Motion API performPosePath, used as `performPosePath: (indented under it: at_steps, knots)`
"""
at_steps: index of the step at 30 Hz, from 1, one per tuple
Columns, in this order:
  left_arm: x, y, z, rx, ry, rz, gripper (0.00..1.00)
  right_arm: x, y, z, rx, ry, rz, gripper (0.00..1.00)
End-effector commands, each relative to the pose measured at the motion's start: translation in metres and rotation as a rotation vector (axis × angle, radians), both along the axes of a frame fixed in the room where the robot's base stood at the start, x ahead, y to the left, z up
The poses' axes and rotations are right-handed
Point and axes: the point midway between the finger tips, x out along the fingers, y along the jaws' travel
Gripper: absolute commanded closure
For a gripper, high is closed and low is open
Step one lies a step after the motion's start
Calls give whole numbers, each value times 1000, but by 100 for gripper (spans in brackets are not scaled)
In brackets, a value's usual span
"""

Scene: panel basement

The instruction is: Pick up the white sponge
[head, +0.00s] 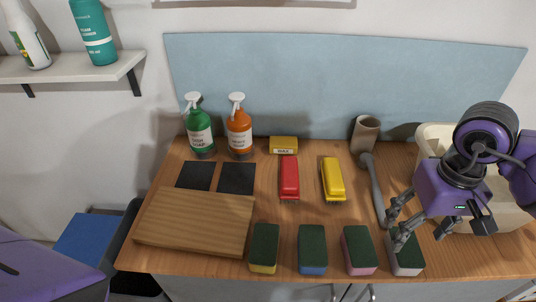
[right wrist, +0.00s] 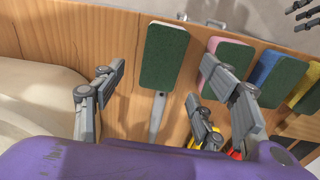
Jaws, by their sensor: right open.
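The white sponge (head: 406,258), white below with a dark green scouring top, lies at the table's front edge, the rightmost in a row of sponges. My right gripper (head: 437,230) is open above and just right of it, its fingers partly covering it in the head view. In the right wrist view the white sponge (right wrist: 166,57) shows beyond and between the spread fingers of my right gripper (right wrist: 160,92), with nothing held. Grey finger parts at the top right corner of that view look like my left gripper (right wrist: 304,14), cut off by the frame.
Pink (head: 359,250), blue (head: 312,250) and yellow (head: 264,248) sponges lie to the left. A grey-handled tool (head: 375,190) lies behind the white sponge. A cream basin (head: 430,140) stands at the right. A wooden board (head: 195,222), red and yellow brushes and spray bottles occupy the rest.

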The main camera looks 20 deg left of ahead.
Motion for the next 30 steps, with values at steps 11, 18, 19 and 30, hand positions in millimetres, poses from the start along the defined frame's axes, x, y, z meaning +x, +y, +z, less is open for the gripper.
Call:
performPosePath:
  at_steps: [11,18,19,30]
  knots:
    - [-9,1,5,-1,17,5,60,-2,1,-49,3,2,-3,34]
    - [-8,-3,6,-7,16,-1,60,-1,1,-68,4,2,-2,34]
    - [-8,-3,6,-7,17,-1,60,-1,1,-68,4,2,-2,34]
    - [-9,-2,5,-6,19,-2,60,-1,1,-68,4,2,-2,66]
